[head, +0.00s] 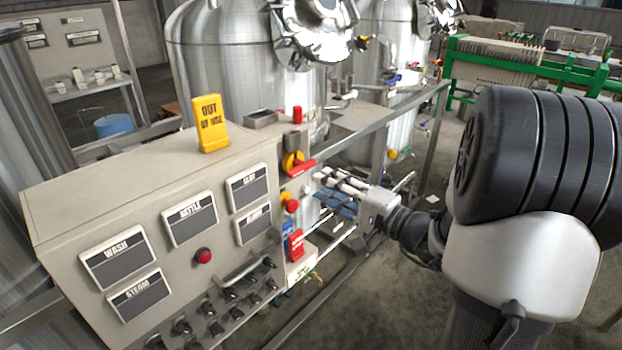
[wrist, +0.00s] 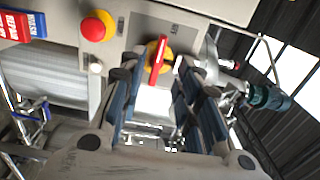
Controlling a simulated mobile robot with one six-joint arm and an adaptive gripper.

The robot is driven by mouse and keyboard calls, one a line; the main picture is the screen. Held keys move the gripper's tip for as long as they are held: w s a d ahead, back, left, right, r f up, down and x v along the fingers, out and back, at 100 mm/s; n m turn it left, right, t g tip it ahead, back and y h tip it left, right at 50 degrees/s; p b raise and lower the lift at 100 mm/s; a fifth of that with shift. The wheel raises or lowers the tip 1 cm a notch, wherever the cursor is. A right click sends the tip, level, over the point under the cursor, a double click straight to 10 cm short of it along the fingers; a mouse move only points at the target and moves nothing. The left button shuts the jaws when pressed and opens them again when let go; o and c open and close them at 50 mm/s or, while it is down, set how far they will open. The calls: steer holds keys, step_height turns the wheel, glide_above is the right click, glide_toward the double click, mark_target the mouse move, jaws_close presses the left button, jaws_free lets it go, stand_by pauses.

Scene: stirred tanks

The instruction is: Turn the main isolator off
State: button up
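The main isolator (head: 293,162) appears to be the red bar handle on a yellow disc, on the narrow right-hand face of the grey control cabinet (head: 95,205). In the head view the bar lies crosswise, close to level. In the wrist view the isolator (wrist: 161,62) is at upper middle, its bar upright in that picture. My gripper (head: 320,184) is open, its blue-padded fingers pointing at that face, a little below and right of the handle. In the wrist view my gripper (wrist: 157,84) has the handle beyond its fingertips, between them. The fingers look empty and apart from the handle.
A red push button (head: 291,206) on yellow sits below the isolator, with a red tag (head: 295,244) lower down. A yellow "OUT OF USE" sign (head: 210,124) stands on the cabinet top. Steel tanks (head: 225,50) stand behind. A metal rail (head: 415,105) runs behind my gripper.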

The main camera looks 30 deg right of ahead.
steer(key=v, duration=0.4)
stand_by(0.4)
